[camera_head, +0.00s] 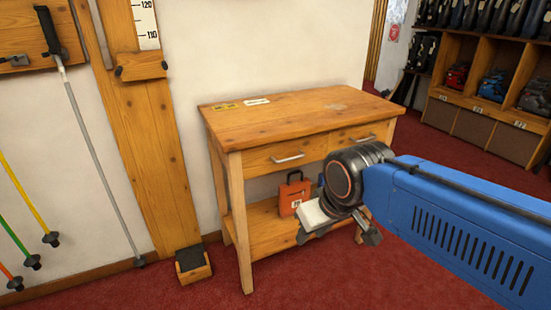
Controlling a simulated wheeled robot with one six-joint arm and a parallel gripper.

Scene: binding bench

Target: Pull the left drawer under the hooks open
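A wooden bench (290,112) stands against the wall with two drawers side by side under its top. The left drawer (262,160) has a silver bar handle (288,159) and looks closed. The right drawer (343,139) has a similar handle (362,139) and also looks closed. No hooks show directly above the bench. My gripper (336,236) hangs at the end of my blue arm, in front of the bench, lower and to the right of the left handle, apart from it. Its fingers are partly hidden by the wrist, so their opening is unclear.
An orange box (293,197) with a handle stands on the bench's lower shelf (262,229). A height gauge (150,130) with a foot block (192,264) stands to the left, beside hanging poles (100,160). Cubbies (490,108) stand back right. Red carpet in front is clear.

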